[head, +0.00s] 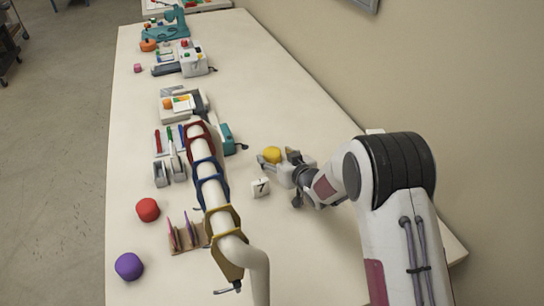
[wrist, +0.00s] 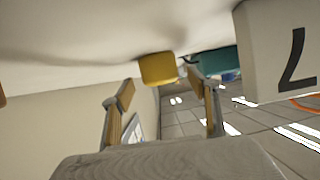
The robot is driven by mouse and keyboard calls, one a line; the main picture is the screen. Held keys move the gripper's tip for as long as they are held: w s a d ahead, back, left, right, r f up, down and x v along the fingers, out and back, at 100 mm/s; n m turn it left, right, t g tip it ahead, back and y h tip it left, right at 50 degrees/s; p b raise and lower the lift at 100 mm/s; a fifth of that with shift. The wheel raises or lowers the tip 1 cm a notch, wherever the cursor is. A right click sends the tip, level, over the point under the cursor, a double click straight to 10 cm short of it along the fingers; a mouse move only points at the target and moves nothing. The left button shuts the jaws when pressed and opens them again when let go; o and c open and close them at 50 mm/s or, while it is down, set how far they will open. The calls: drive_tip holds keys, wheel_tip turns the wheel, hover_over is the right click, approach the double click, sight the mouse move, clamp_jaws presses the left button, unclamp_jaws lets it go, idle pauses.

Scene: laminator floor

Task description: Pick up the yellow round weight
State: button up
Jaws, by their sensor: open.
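The yellow round weight (head: 272,155) is on the white table, at the tips of my gripper (head: 281,160). In the wrist view the weight (wrist: 158,68) shows just beyond and between the two fingertips of my gripper (wrist: 160,86). My gripper is open, with tan pads on its fingers, and nothing is clamped in it. There is a gap between each finger and the weight in the wrist view; whether either touches it I cannot tell.
A white block marked 7 (head: 260,188) stands close to my gripper; it looms at right in the wrist view (wrist: 275,50). A curved pipe with coloured rings (head: 209,170) lies to the left. Red (head: 148,210) and purple (head: 129,267) weights sit farther left. The wall is behind.

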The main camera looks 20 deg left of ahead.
drive_tip(key=shift+x, duration=0.8)
drive_tip(key=c, duration=1.5)
